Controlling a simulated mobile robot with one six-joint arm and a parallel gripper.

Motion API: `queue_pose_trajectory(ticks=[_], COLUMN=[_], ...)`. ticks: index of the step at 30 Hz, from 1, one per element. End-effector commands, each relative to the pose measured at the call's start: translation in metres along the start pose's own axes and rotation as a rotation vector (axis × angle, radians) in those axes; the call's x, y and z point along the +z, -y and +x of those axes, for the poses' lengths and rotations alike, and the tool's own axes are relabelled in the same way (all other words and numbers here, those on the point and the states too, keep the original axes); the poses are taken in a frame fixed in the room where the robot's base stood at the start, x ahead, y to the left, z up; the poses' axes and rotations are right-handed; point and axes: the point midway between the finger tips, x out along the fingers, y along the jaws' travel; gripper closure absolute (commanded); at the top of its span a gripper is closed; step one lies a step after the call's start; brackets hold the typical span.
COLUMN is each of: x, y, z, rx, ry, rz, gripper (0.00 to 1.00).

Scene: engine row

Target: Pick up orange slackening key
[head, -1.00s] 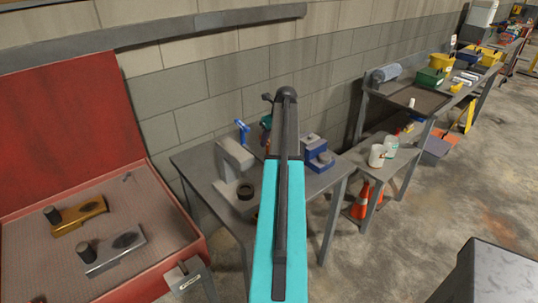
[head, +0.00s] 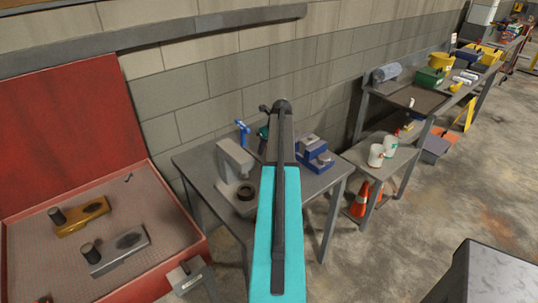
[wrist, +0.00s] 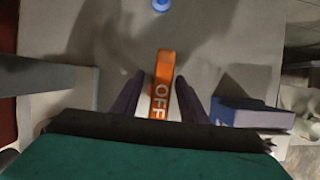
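The orange slackening key (wrist: 162,85), marked "OFF", lies on the grey bench in the wrist view. My gripper (wrist: 160,82) is open, with one dark finger on each side of the key and a gap to each. Whether the fingers are down at the key's height is hard to tell. The key's near end is cut off by my gripper body. In the head view the key and the fingertips are hidden behind my arm; only a bit of teal near my gripper shows.
A blue-and-grey block (head: 313,152) stands right of my arm on the bench (head: 315,182). A grey bracket-like piece (head: 234,161), a dark ring (head: 246,191) and a blue upright tool (head: 242,132) stand left. A red case (head: 70,130) is further left; the wall is behind.

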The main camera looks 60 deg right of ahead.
Motion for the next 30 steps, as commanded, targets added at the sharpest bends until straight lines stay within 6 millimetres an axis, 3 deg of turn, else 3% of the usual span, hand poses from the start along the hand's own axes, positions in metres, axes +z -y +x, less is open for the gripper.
queue_pose_trajectory(ticks=[14,21,30], x=[-0.0004,-0.0004,0.0005], y=[0.0001,0.0002,0.0004], z=[-0.0001,-0.0001,-0.0012], rx=[0.0,0.0,-0.001], ry=[0.0,0.0,0.001], rz=[0.001,0.001,0.0], gripper=[0.61,0.99,1.0])
